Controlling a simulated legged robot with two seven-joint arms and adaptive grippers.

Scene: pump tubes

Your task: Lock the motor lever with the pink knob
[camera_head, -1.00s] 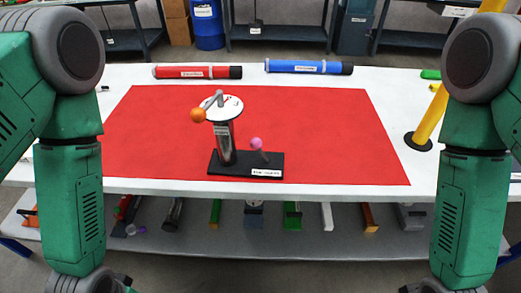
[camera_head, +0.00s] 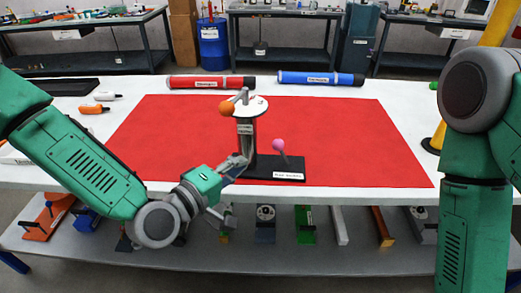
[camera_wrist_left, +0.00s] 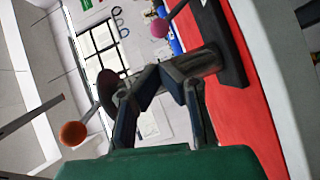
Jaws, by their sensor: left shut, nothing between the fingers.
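The motor unit (camera_head: 247,135) stands upright on a black base (camera_head: 297,164) on the red mat. A lever with the pink knob (camera_head: 279,145) rises from the base, right of the motor body. An orange knob (camera_head: 226,108) is on a crank at the top. My left gripper (camera_head: 240,162) is shut and empty, low at the near left of the motor body, left of the pink knob. In the left wrist view, the fingers (camera_wrist_left: 168,80) overlap the motor body (camera_wrist_left: 198,63); contact is unclear. The pink knob (camera_wrist_left: 159,28) lies beyond them. My right gripper is out of view.
The red mat (camera_head: 360,150) is clear around the unit. A red tube (camera_head: 205,82) and a blue tube (camera_head: 315,78) lie along the table's far edge. A yellow post (camera_head: 438,135) stands at right. Orange items (camera_head: 93,109) lie at left.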

